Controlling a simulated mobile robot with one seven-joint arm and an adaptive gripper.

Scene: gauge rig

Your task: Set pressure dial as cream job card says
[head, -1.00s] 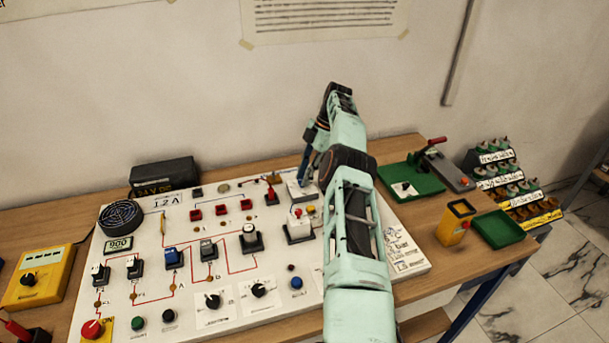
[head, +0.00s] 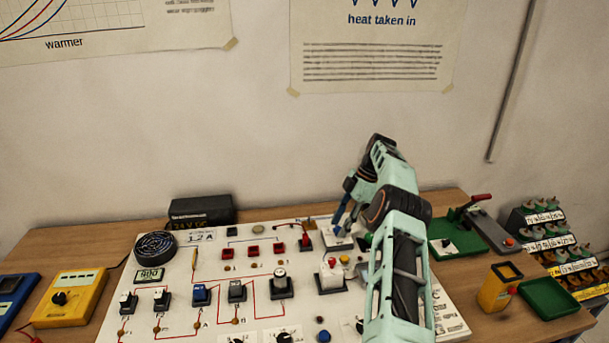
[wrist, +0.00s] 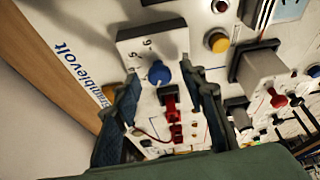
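A small white box with printed numbers around a blue knob (wrist: 158,72) shows in the wrist view; I take it for the pressure dial. In the head view the white box (head: 338,241) stands at the back right of the board, and my arm partly hides it. My gripper (wrist: 162,75) is open, with its two blue fingers apart on either side of the knob. I cannot tell whether they touch it. In the head view my gripper (head: 340,218) points down at this box. I cannot make out a cream job card in these frames.

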